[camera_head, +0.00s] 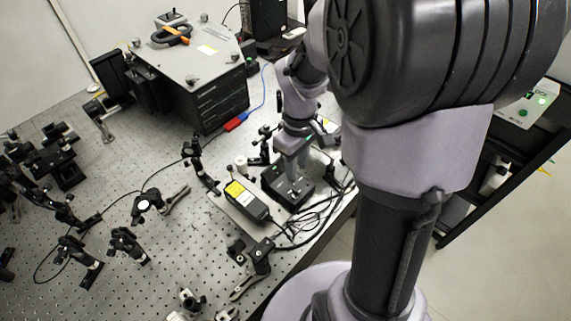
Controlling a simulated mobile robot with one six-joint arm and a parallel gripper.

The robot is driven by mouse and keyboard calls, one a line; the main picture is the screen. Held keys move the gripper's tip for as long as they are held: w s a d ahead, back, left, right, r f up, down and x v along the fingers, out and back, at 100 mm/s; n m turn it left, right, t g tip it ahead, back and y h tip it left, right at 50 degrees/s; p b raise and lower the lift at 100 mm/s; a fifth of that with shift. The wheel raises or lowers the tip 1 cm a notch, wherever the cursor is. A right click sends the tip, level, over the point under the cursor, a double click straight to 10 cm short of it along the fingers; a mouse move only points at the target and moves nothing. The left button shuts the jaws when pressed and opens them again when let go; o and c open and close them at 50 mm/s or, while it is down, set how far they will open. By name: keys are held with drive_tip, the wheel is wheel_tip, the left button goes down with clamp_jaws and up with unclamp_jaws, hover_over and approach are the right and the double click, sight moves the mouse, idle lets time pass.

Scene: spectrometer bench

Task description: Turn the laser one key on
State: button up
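My gripper (293,176) points down at a small black box (272,178) near the right edge of the optical table. Its fingers reach the top of this box. The fingertips are small in view, so I cannot tell if they are open, shut or touching a key. No laser key is clearly visible; the gripper may hide it. A black module with a yellow label (246,201) lies on a light plate just left of the box.
Loose black cables (312,222) lie in front of the box. Optical mounts (150,205) stand across the perforated table (110,185). A large black housing with a grey lid (195,65) stands at the back. A dark rack (500,165) is at the right.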

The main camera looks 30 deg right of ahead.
sight(296, 191)
wheel_tip(296, 191, down, 10)
drive_tip(key=b, duration=0.3)
clamp_jaws()
